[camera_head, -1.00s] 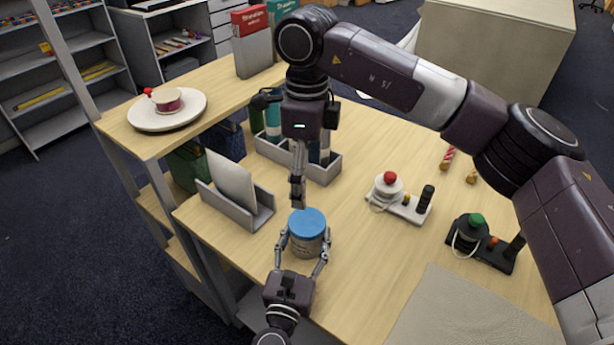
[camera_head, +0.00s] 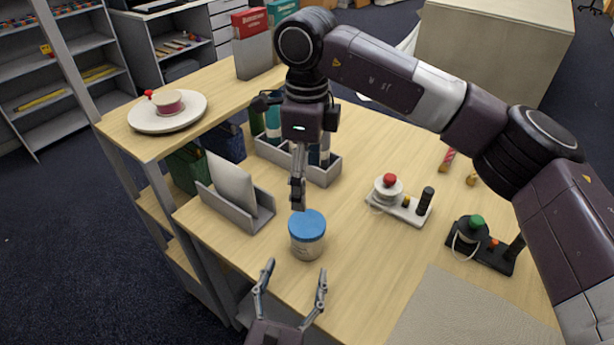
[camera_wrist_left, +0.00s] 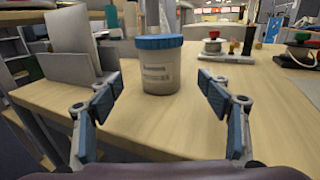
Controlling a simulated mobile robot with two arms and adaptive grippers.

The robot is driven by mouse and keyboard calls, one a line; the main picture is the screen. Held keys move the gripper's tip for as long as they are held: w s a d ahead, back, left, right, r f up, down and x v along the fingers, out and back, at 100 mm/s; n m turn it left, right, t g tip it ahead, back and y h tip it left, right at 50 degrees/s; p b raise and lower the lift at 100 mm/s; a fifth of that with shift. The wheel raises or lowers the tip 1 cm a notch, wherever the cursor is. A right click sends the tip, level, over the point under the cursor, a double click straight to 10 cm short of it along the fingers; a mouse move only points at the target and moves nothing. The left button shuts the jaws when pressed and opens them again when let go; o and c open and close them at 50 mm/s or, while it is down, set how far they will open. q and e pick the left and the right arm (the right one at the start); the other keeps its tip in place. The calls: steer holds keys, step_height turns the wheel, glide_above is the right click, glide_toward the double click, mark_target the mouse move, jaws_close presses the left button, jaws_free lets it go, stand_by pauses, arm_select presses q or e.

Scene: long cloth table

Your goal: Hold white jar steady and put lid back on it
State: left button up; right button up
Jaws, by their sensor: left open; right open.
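The white jar (camera_head: 307,243) stands upright on the table with the blue lid (camera_head: 307,223) sitting on its top. In the left wrist view the jar (camera_wrist_left: 161,72) is ahead, centred between the open fingers, and the lid (camera_wrist_left: 158,42) looks level on it. My left gripper (camera_head: 294,277) is open and empty in front of the jar, apart from it. My right gripper (camera_head: 298,203) points down just behind and above the lid; its fingers are seen edge-on and hold nothing that I can see.
A grey holder (camera_head: 236,206) with papers stands left of the jar, and a grey bin (camera_head: 326,171) with bottles behind it. Two small devices, one white (camera_head: 407,210) and one black (camera_head: 490,254), stand to the right. A grey mat (camera_head: 460,318) lies at front right.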

arm_select(q)
steer(key=shift+v, duration=1.1)
